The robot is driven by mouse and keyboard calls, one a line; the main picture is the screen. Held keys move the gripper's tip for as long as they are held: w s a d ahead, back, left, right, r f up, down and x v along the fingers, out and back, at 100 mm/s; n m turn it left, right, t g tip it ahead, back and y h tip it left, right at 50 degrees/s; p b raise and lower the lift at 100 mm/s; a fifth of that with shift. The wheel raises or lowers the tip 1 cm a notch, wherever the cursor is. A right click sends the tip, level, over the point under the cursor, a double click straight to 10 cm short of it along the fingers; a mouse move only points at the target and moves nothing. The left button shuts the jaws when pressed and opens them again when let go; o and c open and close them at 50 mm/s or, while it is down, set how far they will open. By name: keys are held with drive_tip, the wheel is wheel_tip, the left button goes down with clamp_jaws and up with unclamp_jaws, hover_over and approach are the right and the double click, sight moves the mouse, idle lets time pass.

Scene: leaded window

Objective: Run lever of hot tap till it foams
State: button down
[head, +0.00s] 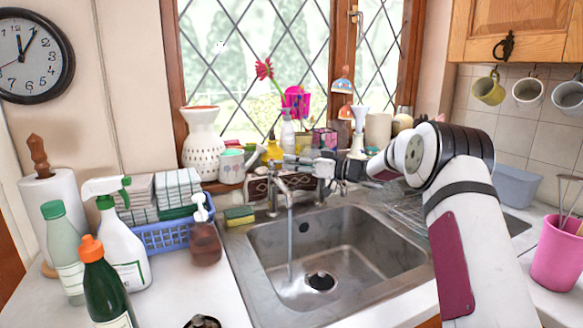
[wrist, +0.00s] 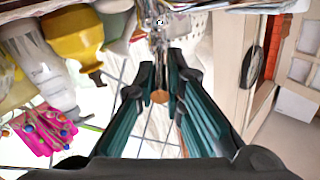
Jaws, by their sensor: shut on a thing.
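The metal tap (head: 280,190) stands at the back edge of the sink, and a thin pale stream of water (head: 290,245) falls from its spout into the basin near the drain. My gripper (head: 322,168) is at the top of the tap, reaching in from the right. In the wrist view my gripper (wrist: 160,88) has its two fingers on either side of the metal tap lever (wrist: 159,72), shut on it. A small copper-coloured round end (wrist: 160,97) shows between the fingers. In the head view the lever is largely hidden by my gripper. I cannot tell hot from cold.
The steel sink (head: 262,270) is empty. A soap pump bottle (head: 205,238), a sponge (head: 240,216) and a blue basket (head: 165,237) stand left of it. Sill items, including a white vase (head: 202,145), crowd behind the tap. A pink pot (head: 556,255) stands at right.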

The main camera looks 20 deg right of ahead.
drive_tip(key=shift+r, duration=0.1)
idle(0.3)
drive_tip(key=c, duration=1.7)
unclamp_jaws()
drive_tip(key=shift+o, duration=0.2)
drive_tip(key=v, duration=1.2)
drive_tip(key=shift+d, duration=0.1)
